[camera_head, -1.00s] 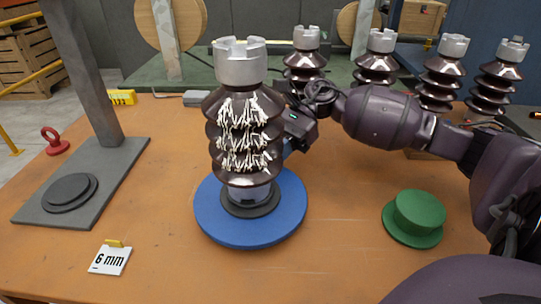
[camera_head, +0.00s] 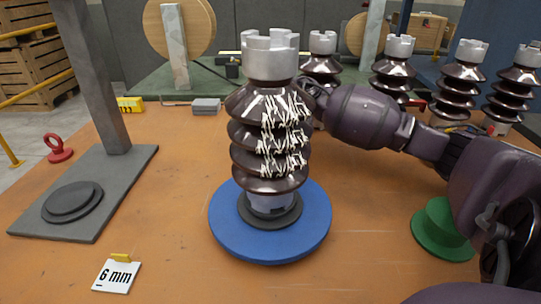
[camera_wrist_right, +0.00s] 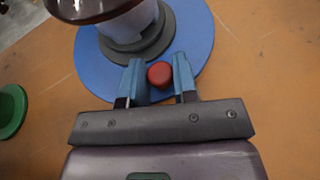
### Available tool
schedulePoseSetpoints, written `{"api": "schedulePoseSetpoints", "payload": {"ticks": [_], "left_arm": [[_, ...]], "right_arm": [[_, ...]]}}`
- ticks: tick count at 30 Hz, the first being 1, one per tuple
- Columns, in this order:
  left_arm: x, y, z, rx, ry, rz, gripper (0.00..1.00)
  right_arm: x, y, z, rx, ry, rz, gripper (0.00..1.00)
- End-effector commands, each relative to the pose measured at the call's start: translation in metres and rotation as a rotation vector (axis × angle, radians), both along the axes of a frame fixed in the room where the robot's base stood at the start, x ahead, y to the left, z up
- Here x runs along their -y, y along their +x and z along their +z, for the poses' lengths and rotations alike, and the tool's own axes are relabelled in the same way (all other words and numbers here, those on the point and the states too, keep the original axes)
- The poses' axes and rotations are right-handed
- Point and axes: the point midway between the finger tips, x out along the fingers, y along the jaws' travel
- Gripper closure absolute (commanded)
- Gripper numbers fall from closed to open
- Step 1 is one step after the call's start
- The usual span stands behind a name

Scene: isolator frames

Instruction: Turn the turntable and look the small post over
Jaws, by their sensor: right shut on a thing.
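The small post (camera_head: 262,140) is a dark brown ribbed insulator with a notched grey metal cap. It stands upright on the blue turntable (camera_head: 235,238), on a dark round base. White scratch-like streaks cover the right part of its facing side. My right arm reaches behind the post, and its gripper is hidden there in the head view. In the right wrist view my right gripper (camera_wrist_right: 157,63) has its blue fingers on either side of a red knob (camera_wrist_right: 159,75) at the turntable's rim, shut on it. My left gripper is not in view.
A grey press stand (camera_head: 100,180) is at left, with a "6 mm" card (camera_head: 117,275) in front. A green hat-shaped piece (camera_head: 436,232) lies at right, partly behind my arm. Several similar posts (camera_head: 460,85) stand at the back. The table in front of the turntable is clear.

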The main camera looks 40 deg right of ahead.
Motion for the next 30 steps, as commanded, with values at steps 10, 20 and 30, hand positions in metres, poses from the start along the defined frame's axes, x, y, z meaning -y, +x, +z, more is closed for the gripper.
{"api": "schedulePoseSetpoints", "payload": {"ticks": [10, 20, 30], "left_arm": [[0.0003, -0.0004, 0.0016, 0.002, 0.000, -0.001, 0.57], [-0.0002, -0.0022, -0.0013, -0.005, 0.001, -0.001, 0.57], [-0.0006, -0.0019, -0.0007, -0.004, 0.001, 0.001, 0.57]], "right_arm": [[0.0006, -0.0005, -0.0003, 0.000, 0.001, 0.007, 1.00], [0.0006, -0.0005, -0.0003, -0.001, 0.001, 0.006, 0.50], [0.0007, -0.0004, 0.0052, 0.002, 0.000, 0.005, 0.50]]}}
